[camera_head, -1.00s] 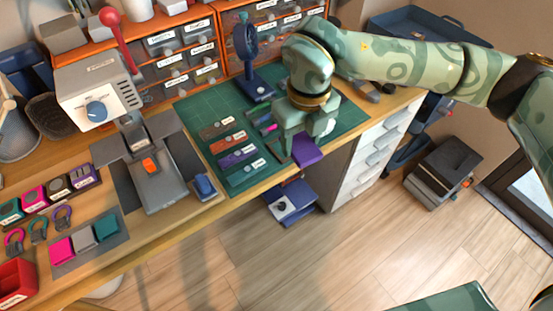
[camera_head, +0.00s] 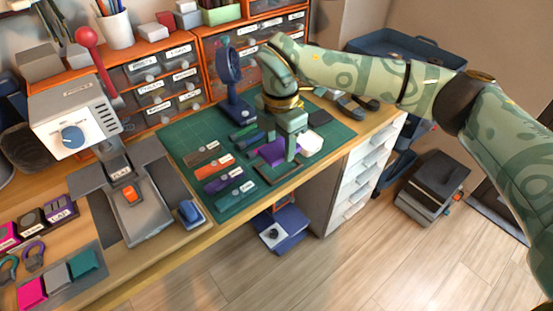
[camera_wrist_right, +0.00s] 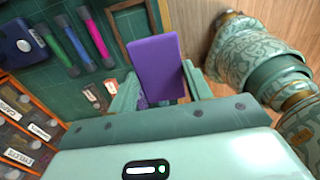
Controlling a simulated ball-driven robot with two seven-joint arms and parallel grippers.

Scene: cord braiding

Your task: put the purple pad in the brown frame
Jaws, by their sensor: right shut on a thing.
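The purple pad (camera_head: 272,150) is held in my right gripper (camera_head: 284,154), above the front right part of the green cutting mat. In the right wrist view the purple pad (camera_wrist_right: 157,62) stands out between the two fingers of my right gripper (camera_wrist_right: 160,88). A thin brown frame (camera_head: 270,177) lies on the mat near its front edge, just in front of the gripper. In the right wrist view the brown frame (camera_wrist_right: 122,38) shows partly, beyond the pad's left side; the pad hides some of it. My left gripper is not in view.
Labelled colour bars, one of them orange (camera_head: 213,167), lie on the mat left of the gripper. A white block (camera_head: 311,145) is right of the gripper. The table's front edge is close.

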